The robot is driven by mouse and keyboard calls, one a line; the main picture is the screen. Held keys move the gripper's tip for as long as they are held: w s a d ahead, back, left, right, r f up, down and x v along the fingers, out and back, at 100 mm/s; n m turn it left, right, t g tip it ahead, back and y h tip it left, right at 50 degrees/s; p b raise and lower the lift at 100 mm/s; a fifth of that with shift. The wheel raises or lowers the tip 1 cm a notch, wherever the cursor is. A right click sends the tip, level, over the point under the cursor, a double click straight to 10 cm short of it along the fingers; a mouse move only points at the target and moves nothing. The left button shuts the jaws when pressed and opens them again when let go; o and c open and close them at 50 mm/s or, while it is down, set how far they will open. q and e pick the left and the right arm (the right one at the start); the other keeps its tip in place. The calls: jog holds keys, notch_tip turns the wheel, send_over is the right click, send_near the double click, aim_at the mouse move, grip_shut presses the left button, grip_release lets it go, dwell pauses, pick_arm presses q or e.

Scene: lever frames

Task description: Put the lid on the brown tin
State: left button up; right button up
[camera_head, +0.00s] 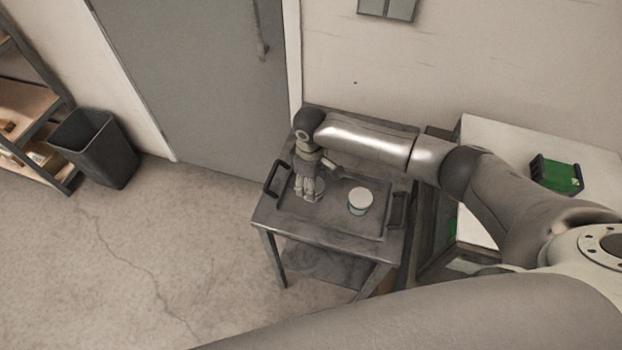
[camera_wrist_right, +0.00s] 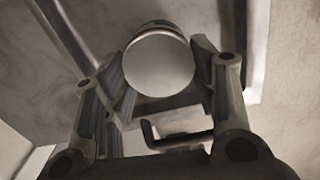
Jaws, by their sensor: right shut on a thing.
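My right gripper (camera_head: 308,194) points down over the left part of a dark tray (camera_head: 336,224). In the right wrist view its fingers are shut on a pale round lid (camera_wrist_right: 158,66). A dark curved band (camera_wrist_right: 160,26) shows just beyond the lid's far edge. It may be the wall of a tin, and I cannot tell whether the lid rests on it. In the head view the fingers hide most of this spot. No clearly brown tin shows.
The tray has raised handles and lies on a small metal table (camera_head: 262,216). A white-topped bench (camera_head: 500,140) with a green-and-black box (camera_head: 556,176) stands at the right. A black bin (camera_head: 98,150) and a shelf are at the left. The floor (camera_head: 170,250) between is clear.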

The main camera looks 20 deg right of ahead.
jog(key=o, duration=0.9)
jog(key=shift+o, duration=0.2)
notch_tip(320, 180, up, 7)
jog(key=p, duration=0.7)
jog(key=shift+p, duration=0.3)
dwell(0.3)
